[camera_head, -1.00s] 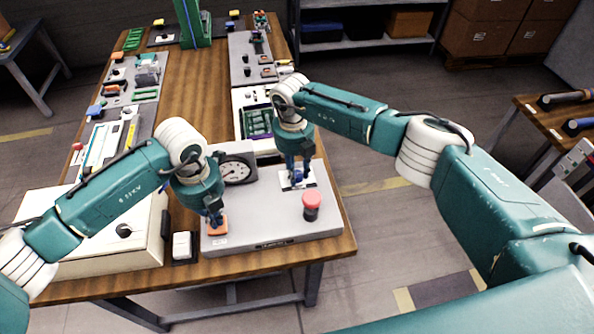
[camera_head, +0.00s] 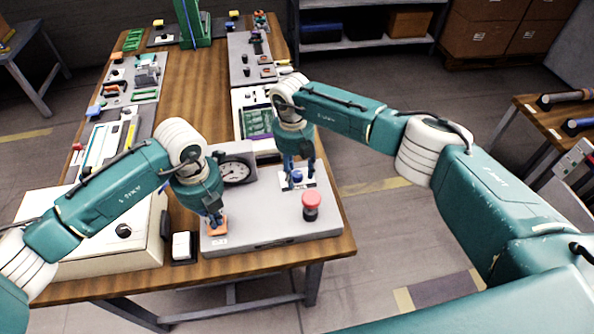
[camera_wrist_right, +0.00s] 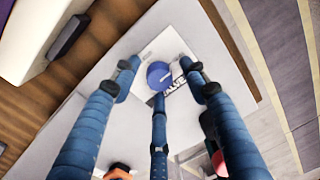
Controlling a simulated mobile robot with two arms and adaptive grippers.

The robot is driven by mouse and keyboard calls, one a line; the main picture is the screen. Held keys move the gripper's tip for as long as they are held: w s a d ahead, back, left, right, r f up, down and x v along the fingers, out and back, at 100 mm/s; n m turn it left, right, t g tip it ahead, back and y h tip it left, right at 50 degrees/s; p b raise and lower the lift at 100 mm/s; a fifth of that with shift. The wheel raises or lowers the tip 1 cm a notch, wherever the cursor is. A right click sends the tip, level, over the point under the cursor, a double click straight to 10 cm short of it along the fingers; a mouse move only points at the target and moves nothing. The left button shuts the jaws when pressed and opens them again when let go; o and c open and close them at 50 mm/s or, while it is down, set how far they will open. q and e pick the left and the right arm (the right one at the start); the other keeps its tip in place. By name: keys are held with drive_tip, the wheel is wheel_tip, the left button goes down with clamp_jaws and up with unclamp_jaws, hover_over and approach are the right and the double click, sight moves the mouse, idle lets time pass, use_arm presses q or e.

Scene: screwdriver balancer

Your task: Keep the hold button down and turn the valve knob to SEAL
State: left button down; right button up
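The orange hold button (camera_head: 218,227) is at the front left of the grey panel box (camera_head: 262,222). My left gripper (camera_head: 214,219) points down with its fingertips at the button; whether they are shut is too small to tell. The round blue valve knob (camera_head: 297,176) sits on a white plate at the panel's right side. My right gripper (camera_head: 299,182) is above it, fingers spread. In the right wrist view, the knob (camera_wrist_right: 158,72) lies between the open fingertips (camera_wrist_right: 161,68), with gaps on both sides. A VALVE label shows beside it; the SEAL mark is not readable.
A red mushroom button (camera_head: 311,203) stands just right of and in front of the knob. A round dial gauge (camera_head: 237,170) is behind the hold button. A white block (camera_head: 182,246) is left of the panel. The table edge is close in front.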

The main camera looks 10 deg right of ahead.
sight(295, 174)
wheel_tip(295, 174, up, 12)
drive_tip(key=shift+a, duration=0.3)
idle(0.4)
use_arm(q)
drive_tip(key=shift+r+p, duration=2)
drive_tip(key=shift+r, duration=1.5)
use_arm(e)
wheel_tip(295, 174, up, 4)
drive_tip(key=shift+f, duration=0.1)
drive_tip(key=shift+w, duration=0.1)
